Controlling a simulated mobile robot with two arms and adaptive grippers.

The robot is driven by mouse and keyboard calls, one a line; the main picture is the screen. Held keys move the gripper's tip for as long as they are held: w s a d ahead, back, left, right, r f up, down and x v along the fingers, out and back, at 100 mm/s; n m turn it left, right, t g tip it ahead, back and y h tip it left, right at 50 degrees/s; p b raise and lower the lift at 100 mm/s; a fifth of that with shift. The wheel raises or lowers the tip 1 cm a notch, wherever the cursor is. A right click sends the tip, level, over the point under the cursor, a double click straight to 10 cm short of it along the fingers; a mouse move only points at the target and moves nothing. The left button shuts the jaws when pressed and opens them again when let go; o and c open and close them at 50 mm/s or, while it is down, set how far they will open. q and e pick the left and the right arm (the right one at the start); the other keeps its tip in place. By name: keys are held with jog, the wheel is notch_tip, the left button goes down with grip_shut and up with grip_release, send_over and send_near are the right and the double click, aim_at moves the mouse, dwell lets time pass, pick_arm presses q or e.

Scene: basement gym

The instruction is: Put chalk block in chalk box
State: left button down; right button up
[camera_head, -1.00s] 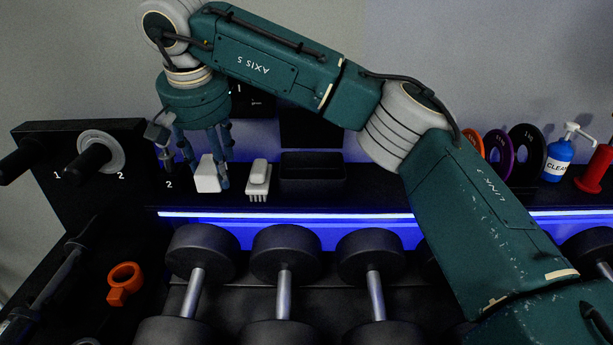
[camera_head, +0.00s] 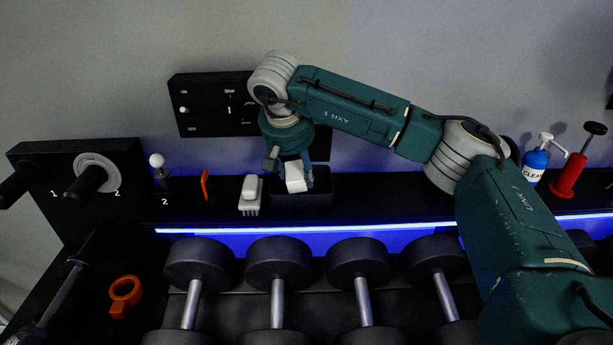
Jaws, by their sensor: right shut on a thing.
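The white chalk block (camera_head: 295,176) is between the fingers of my right gripper (camera_head: 291,180), which is shut on it. The gripper points down, with the block over the black chalk box (camera_head: 316,199) on the shelf. The box is an open dark tray, and its back part is hidden by my gripper. From this view I cannot tell whether the block's lower edge is inside the rim or just above it. My left gripper is not in view.
A white brush (camera_head: 250,195) lies on the shelf (camera_head: 400,205) just left of the box. An orange upright piece (camera_head: 205,186) and a white-knobbed lever (camera_head: 158,170) stand farther left. Dumbbells (camera_head: 278,262) sit below.

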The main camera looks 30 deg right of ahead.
jog(key=shift+d+f+p, duration=0.15)
jog(key=shift+f+p, duration=0.05)
jog(key=shift+f, duration=0.4)
jog(key=shift+d+f+p, duration=0.15)
jog(key=shift+f, duration=0.45)
jog(key=d+y+p, duration=0.1)
jog(key=p, duration=0.1)
jog(key=d+y+p, duration=0.1)
jog(key=y+p, duration=0.1)
jog(key=shift+r+m+y, duration=0.15)
jog(key=shift+m+y, duration=0.15)
jog(key=shift+f, duration=1)
jog(key=shift+w+a+f, duration=0.1)
jog(key=shift+a, duration=0.2)
jog(key=o, duration=1)
jog(key=shift+o, duration=0.2)
jog(key=shift+d, duration=0.15)
